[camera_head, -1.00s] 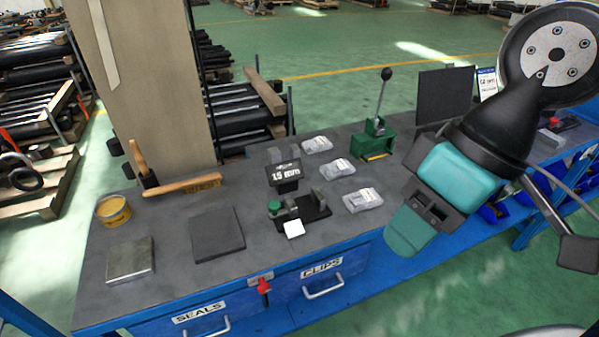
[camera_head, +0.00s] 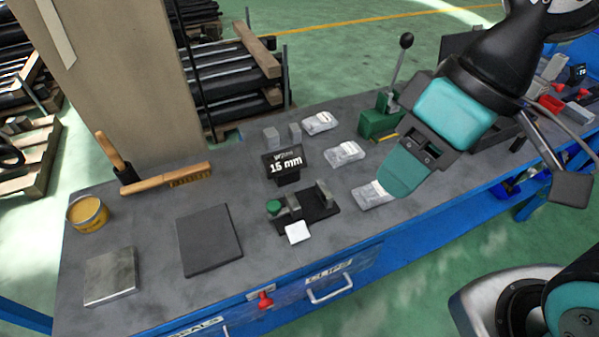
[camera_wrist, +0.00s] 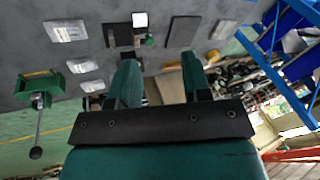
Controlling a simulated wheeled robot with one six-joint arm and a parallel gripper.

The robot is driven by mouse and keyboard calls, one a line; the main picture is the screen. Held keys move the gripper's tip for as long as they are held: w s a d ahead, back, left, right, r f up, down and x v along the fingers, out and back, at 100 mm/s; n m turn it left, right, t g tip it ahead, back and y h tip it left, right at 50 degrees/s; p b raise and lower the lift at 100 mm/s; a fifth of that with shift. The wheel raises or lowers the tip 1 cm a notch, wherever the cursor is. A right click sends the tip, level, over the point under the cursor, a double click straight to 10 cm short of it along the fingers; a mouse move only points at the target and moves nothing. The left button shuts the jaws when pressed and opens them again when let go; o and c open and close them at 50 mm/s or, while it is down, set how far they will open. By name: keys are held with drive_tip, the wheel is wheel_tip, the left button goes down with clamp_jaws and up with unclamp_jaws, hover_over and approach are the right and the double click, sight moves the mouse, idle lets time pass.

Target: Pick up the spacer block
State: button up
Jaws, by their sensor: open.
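Two small upright grey blocks, left (camera_head: 270,136) and right (camera_head: 295,133), stand on the bench behind the "15 mm" sign (camera_head: 284,161). I cannot tell for certain which grey piece is the spacer block. Two more grey upright pieces (camera_head: 323,193) are on the black fixture (camera_head: 317,209) in front of the sign. My gripper (camera_head: 400,178) is open above the bench's right part, right of the fixture and over the nearest clear packet (camera_head: 368,196). In the wrist view its fingers (camera_wrist: 160,62) stand apart with nothing between them; the small blocks are not discernible there.
A green lever press (camera_head: 380,122) stands behind my gripper. More clear packets (camera_head: 345,153) lie nearby. A dark pad (camera_head: 209,240), metal plate (camera_head: 111,276), yellow tin (camera_head: 87,213) and wooden-handled brush (camera_head: 168,181) occupy the left. A beige pillar (camera_head: 130,80) rises behind the bench.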

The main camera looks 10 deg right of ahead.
drive_tip(key=o, duration=0.4)
drive_tip(key=shift+w+f, duration=0.1)
drive_tip(key=shift+w, duration=0.05)
drive_tip(key=shift+c, duration=0.2)
drive_tip(key=shift+o, duration=0.9)
drive_tip(key=w+a+f+m+h, duration=0.1)
drive_tip(key=w+a+f, duration=0.2)
drive_tip(key=w+f, duration=0.1)
drive_tip(key=shift+w+a+f+m+h, duration=0.2)
drive_tip(key=shift+w+m+h, duration=0.1)
drive_tip(key=shift+w, duration=0.3)
drive_tip(key=m+h, duration=0.2)
drive_tip(key=h, duration=0.1)
hover_over(300, 238)
wheel_tip(300, 238, down, 9)
drive_tip(key=shift+r+b, duration=0.15)
drive_tip(key=shift+b, duration=0.3)
wheel_tip(300, 238, down, 18)
drive_tip(key=shift+r+p, duration=0.25)
drive_tip(key=shift+p, duration=0.9)
drive_tip(key=c, duration=1)
